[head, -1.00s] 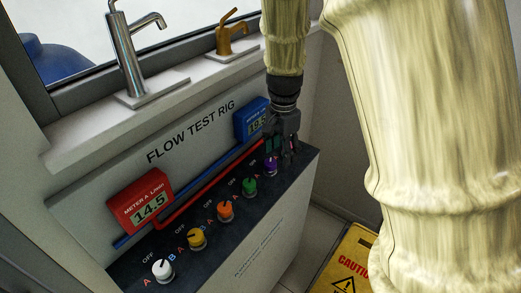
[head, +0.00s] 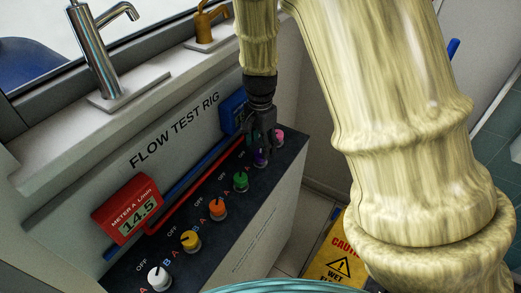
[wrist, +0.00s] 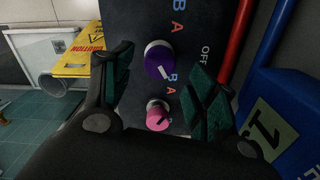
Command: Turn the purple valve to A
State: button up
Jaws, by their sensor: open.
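The purple valve (head: 261,161) is a round knob near the far right end of the flow test rig's dark panel. In the wrist view the purple valve (wrist: 158,58) shows between my fingers, with a white mark on its lower part, toward a red-and-blue lettered B and A pair. Another A (wrist: 180,28) is above it and OFF (wrist: 206,56) to its right. My gripper (wrist: 160,70) is open, one finger on each side, with visible gaps to the knob. In the head view my gripper (head: 262,145) hangs over the valve and partly hides it; contact cannot be told.
A pink knob (wrist: 157,117) is close beside the purple one. Green (head: 241,182), orange (head: 218,208), yellow and white knobs continue along the panel. A blue meter (wrist: 270,125) and pipes stand close to my right finger. A yellow caution sign (head: 338,255) is on the floor.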

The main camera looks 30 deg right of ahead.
aim_at(260, 153)
jog(key=shift+f+p, duration=0.3)
jog(key=shift+f, duration=1.7)
jog(key=c, duration=1)
